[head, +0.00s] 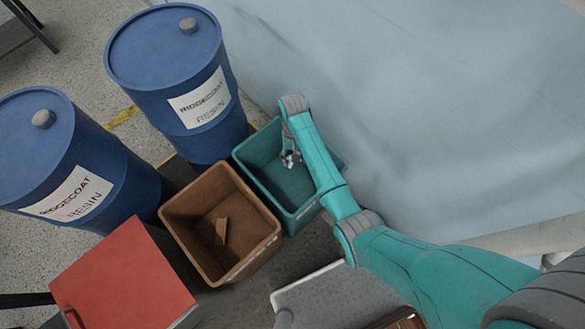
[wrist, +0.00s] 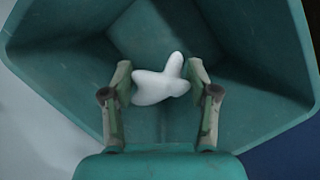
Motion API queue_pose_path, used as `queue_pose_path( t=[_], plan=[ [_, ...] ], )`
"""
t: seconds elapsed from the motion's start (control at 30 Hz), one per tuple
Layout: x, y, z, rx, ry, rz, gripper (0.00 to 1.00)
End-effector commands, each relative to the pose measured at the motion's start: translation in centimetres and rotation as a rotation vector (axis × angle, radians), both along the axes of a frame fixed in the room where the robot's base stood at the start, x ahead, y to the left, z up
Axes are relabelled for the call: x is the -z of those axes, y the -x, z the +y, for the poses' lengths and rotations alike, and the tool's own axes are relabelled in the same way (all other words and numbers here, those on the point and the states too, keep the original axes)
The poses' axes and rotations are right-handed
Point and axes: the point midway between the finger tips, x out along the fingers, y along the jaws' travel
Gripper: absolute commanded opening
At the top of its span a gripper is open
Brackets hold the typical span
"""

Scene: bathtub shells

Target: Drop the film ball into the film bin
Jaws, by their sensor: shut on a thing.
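The film ball (wrist: 160,82) is a white, lumpy wad with a stub pointing up, between the two fingers of my gripper (wrist: 160,68) in the wrist view. My gripper is shut on it. In the head view my gripper (head: 290,160) points down over the teal bin (head: 251,151), with a small bit of white film showing at its tips. The teal bin's walls (wrist: 60,75) surround the ball in the wrist view, and no other thing shows on the part of its floor in sight. My arm hides part of the bin in the head view. I cannot read a label on it.
A brown bin (head: 182,237) with a small tan piece (head: 221,231) in it stands left of the teal bin. Two blue resin drums (head: 163,62) stand behind and left. A red box (head: 120,280) is at front left. A large pale blue-grey surface (head: 430,110) fills the right.

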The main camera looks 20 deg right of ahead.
Motion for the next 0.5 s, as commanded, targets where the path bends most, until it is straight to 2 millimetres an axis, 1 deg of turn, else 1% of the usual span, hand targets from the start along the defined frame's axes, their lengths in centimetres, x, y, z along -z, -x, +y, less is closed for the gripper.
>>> queue_pose_path(
  t=[0.1,0.2,0.3,0.4,0.5],
  plan=[
    [-2.0,0.1,0.0,0.176,-0.003,-0.002,0.25],
    [-3.7,0.2,0.0,0.296,-0.006,0.004,0.25],
    [-5.1,0.3,0.0,0.373,-0.008,0.008,0.25],
    [-5.7,0.4,0.0,0.411,-0.008,0.015,0.25],
    [-5.4,0.5,0.0,0.419,-0.008,0.018,0.25]
  ],
)
